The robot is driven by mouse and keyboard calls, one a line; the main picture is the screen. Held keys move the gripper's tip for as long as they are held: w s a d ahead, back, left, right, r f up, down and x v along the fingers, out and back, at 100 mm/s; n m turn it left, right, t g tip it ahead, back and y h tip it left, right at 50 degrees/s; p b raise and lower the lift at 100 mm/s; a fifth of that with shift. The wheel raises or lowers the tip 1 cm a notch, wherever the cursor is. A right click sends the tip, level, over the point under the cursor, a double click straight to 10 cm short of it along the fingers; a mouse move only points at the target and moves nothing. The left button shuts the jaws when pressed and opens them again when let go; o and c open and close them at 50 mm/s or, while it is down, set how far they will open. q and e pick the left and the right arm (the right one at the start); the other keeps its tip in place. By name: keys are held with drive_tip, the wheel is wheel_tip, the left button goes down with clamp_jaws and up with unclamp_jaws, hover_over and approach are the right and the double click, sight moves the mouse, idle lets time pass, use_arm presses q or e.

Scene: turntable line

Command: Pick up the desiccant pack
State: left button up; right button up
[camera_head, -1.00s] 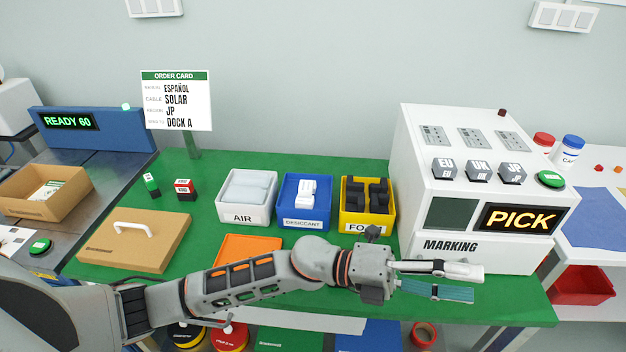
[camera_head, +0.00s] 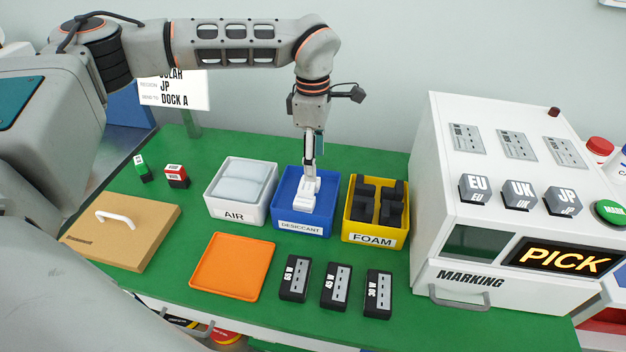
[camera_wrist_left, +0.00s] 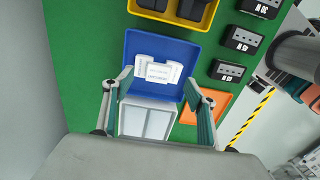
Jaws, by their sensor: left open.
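White desiccant packs (camera_head: 299,201) lie in the blue bin labelled DESICCANT (camera_head: 287,226). In the left wrist view the packs (camera_wrist_left: 158,73) lie between my open fingers, in the blue bin (camera_wrist_left: 190,52). My left gripper (camera_head: 310,172) points down over this bin, its fingertips close above or beside the packs. I cannot tell whether they touch. In the left wrist view the left gripper (camera_wrist_left: 155,88) is open, one finger on each side, with nothing held. My right gripper is not in view.
The white AIR bin (camera_head: 232,216) stands left of the blue bin and the yellow FOAM bin (camera_head: 374,238) right. An orange tray (camera_head: 233,267) and several black adapters (camera_head: 336,287) lie in front. The marking machine (camera_head: 465,250) stands at the right.

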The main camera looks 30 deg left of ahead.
sight(311, 185)
use_arm(q)
drive_tip(key=shift+w+a+r, duration=0.1)
drive_tip(key=shift+w+a, duration=0.15)
drive_tip(key=shift+a, duration=0.25)
drive_tip(key=shift+a+f, duration=0.1)
drive_tip(key=shift+f, duration=0.25)
drive_tip(key=f, duration=0.6)
drive_tip(key=shift+s+d+f, duration=0.2)
drive_tip(key=shift+s+f, duration=0.15)
drive_tip(key=shift+s, duration=0.05)
drive_tip(key=c, duration=1)
